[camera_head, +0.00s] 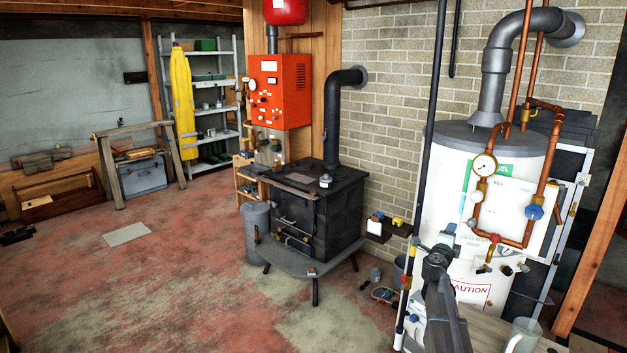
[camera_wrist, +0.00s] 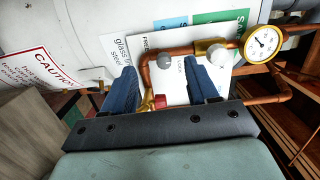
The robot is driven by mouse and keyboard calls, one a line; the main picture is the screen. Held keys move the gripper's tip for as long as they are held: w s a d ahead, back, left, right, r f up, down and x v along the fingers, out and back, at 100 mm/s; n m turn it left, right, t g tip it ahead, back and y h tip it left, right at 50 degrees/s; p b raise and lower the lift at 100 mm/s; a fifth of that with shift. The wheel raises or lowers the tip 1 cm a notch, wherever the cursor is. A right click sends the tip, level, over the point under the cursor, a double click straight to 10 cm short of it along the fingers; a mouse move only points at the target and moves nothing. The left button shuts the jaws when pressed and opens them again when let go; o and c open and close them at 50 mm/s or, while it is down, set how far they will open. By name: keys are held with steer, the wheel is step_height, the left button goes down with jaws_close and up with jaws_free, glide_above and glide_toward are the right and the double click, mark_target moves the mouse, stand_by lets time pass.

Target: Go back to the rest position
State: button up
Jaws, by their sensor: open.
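My gripper (camera_wrist: 165,85) is open in the wrist view, its two blue fingers spread apart. I see nothing held between them. Copper pipework (camera_wrist: 180,50) and a small red valve handle (camera_wrist: 153,102) show between and behind the fingers; I cannot tell whether a finger touches them. In the head view my dark arm rises from the bottom, right of centre, in front of the white tank (camera_head: 447,190). The gripper's fingers are hard to make out there.
The tank carries a gauge (camera_head: 484,165), copper pipes (camera_head: 474,208) and a blue valve (camera_head: 534,212). A glass jug (camera_head: 522,337) stands on a bench at bottom right. A black stove (camera_head: 318,215) stands left of the tank. The red floor (camera_head: 150,280) further left is mostly clear.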

steer(key=w+a+n+t+y, duration=0.3)
steer(key=a+n+y, duration=0.3)
steer(key=a+n, duration=0.15)
steer(key=s+a+f+n+g+y, duration=0.45)
steer(key=a+f+n+y, duration=0.25)
steer(key=a+f+n, duration=0.25)
steer(key=s+a+f+n+g, duration=0.2)
steer(key=s+a+f+g, duration=0.15)
steer(key=s+f, duration=0.55)
steer(key=s+a+f+n+g, duration=0.15)
steer(key=s+f+g, duration=0.45)
steer(key=f, duration=0.6)
steer(key=s+a+f+n+g, duration=0.1)
steer(key=s+a+f+g, duration=0.2)
steer(key=s+f, duration=0.5)
steer(key=s+a+f+n+g+h, duration=0.1)
steer(key=s+f, duration=0.7)
steer(key=s, duration=1.4)
steer(key=s+a+f+n+g+h, duration=0.1)
steer(key=s+a+f+g, duration=0.5)
steer(key=s, duration=0.9)
step_height(320, 180, down, 3)
steer(key=shift+a+r+n, duration=0.15)
steer(key=shift+a+n, duration=0.4)
steer(key=shift+n, duration=0.3)
